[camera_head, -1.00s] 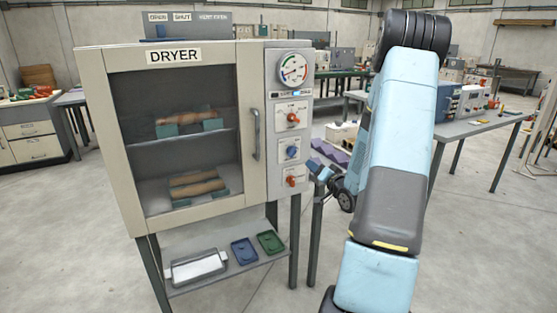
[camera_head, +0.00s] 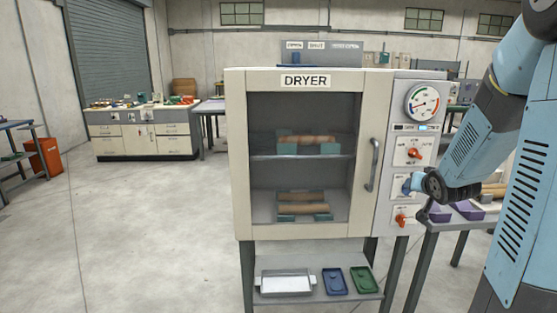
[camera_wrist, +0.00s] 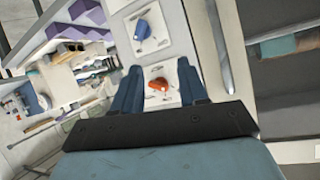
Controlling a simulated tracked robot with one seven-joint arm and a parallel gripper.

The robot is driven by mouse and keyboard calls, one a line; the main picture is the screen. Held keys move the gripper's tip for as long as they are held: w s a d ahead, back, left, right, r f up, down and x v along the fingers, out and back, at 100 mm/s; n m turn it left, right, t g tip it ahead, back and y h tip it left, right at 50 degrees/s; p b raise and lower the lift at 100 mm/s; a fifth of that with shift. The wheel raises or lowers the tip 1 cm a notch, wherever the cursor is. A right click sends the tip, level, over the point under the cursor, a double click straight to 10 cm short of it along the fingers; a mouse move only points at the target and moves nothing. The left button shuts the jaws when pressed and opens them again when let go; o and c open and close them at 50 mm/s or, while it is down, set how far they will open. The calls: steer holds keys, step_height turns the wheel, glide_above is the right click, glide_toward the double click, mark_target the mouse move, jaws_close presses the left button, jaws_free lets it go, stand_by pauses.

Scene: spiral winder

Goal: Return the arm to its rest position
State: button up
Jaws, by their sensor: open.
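My gripper (camera_wrist: 161,84) is open and empty in the wrist view. Its two blue fingers stand apart, with the orange knob (camera_wrist: 158,84) of the dryer panel showing between them. I cannot tell from this how far the knob is. In the head view my arm comes in from the right edge and bends down, its wrist in front of the right side of the dryer's control panel (camera_head: 411,172); the fingertips are hard to make out there. The dryer (camera_head: 235,160) has its door shut, with brown tubes (camera_head: 303,197) on cradles behind the glass.
Below the dryer, a shelf holds a metal tray (camera_head: 286,284), a blue tray (camera_head: 335,281) and a green tray (camera_head: 363,279). The door handle (camera_head: 373,165) sticks out beside the panel. A table with purple cradles (camera_head: 468,210) stands right of the dryer. The floor at left is clear.

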steer(key=s+a+r+n+g, duration=0.1)
steer(key=s+a+r+g, duration=0.1)
steer(key=s+a, duration=0.3)
steer(key=s+a+r+n+g+y, duration=0.1)
steer(key=s+a+r, duration=0.3)
steer(key=s, duration=1)
steer(key=s+a+r+n+g+y, duration=0.1)
steer(key=s+a+r+n+g, duration=0.1)
steer(key=s+a, duration=0.6)
steer(key=shift+s+a+r+g, duration=0.25)
steer(key=shift+s+r+g, duration=0.35)
steer(key=shift+s+g, duration=0.45)
steer(key=shift+s, duration=0.1)
